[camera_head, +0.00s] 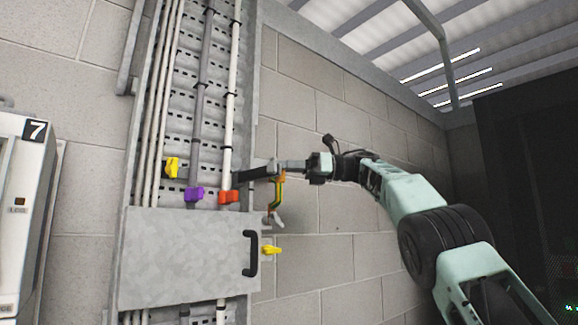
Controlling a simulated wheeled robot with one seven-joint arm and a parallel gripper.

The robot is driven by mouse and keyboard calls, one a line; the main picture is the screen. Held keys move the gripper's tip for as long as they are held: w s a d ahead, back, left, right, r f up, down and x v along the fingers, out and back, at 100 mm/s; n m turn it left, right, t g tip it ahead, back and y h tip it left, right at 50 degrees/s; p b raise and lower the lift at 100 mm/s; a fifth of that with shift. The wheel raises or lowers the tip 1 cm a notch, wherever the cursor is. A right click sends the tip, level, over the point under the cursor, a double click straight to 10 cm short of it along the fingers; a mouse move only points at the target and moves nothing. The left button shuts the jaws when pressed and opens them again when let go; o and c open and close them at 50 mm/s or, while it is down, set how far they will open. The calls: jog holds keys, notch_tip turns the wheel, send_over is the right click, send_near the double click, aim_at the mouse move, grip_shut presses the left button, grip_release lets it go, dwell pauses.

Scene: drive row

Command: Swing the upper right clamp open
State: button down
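A grey cover plate (185,260) with a black handle (251,254) lies over the lower part of a cable tray. A yellow lever-like clamp (271,250) sticks out from the plate's right edge, beside the handle. A small pale grey fitting (276,220) sits above it near the plate's upper right corner; I cannot tell if it is a clamp. My gripper (246,175) reaches in from the right, above the plate's upper right corner and apart from the yellow clamp. Its dark fingers point left across the tray's edge. Their gap cannot be made out.
Yellow (172,167), purple (194,194) and orange (228,197) pieces sit on the cables above the plate. A green-and-orange strap (278,192) hangs just below my gripper. A white cabinet (22,215) marked 7 stands left. Bare block wall (325,260) lies right of the clamp.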

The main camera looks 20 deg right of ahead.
jog(key=c, duration=1.2)
grip_release()
jog(key=shift+w+a+f, duration=0.3)
jog(key=shift+w+f, duration=0.2)
jog(key=shift+w, duration=0.05)
jog(key=p+v, duration=0.1)
jog(key=v, duration=1.6)
jog(key=shift+s+r, duration=0.35)
jog(key=shift+s, duration=0.05)
jog(key=shift+d, duration=0.1)
